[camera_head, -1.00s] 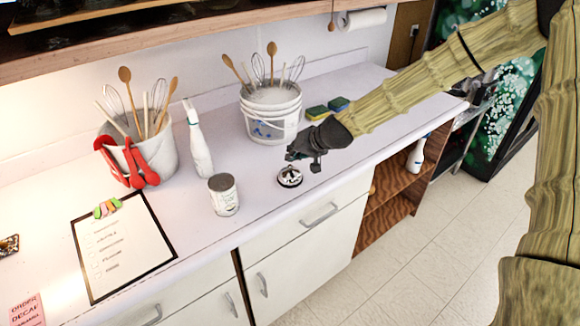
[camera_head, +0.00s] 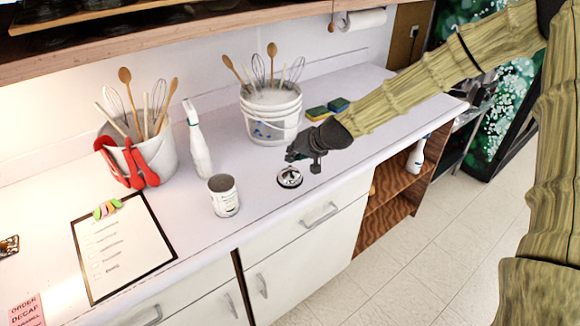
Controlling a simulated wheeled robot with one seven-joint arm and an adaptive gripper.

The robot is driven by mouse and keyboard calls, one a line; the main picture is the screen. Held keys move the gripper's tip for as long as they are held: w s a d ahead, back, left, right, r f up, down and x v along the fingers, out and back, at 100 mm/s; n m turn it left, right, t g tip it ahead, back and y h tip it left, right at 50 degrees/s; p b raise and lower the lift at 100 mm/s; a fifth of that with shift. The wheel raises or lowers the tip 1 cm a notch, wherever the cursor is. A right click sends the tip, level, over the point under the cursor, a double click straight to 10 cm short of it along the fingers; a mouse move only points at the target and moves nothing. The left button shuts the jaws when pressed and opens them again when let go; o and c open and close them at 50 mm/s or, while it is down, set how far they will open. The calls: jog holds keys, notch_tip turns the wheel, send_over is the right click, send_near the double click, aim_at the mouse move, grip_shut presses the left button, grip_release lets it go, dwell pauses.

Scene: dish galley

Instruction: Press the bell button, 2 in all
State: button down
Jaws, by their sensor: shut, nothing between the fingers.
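The bell button (camera_head: 289,178) is a small round piece with a dark base and a pale top, on the white counter (camera_head: 254,206) near its front edge. My gripper (camera_head: 297,157) is shut and empty. In the picture it shows just above the bell, with its fingers pointing left. A small gap shows between the fingers and the bell, so they look apart. How high the gripper is over the bell is hard to tell from this angle.
A can (camera_head: 224,196) stands left of the bell, with a spray bottle (camera_head: 198,145) behind it. A white bucket of utensils (camera_head: 270,115) and sponges (camera_head: 328,110) stand behind my gripper. A clipboard (camera_head: 124,247) lies at the left. Counter between can and bell is clear.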

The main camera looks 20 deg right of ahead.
jog(key=shift+f, duration=0.2)
jog(key=shift+f+b, duration=0.25)
jog(key=shift+b, duration=0.1)
jog(key=shift+f+b, duration=0.35)
jog(key=shift+f, duration=0.15)
dwell(0.9)
jog(key=shift+r, duration=0.15)
jog(key=shift+r+p, duration=0.65)
jog(key=shift+r, duration=0.15)
notch_tip(320, 180, up, 5)
jog(key=p, duration=0.3)
dwell(0.6)
jog(key=shift+p, duration=0.3)
dwell(1.5)
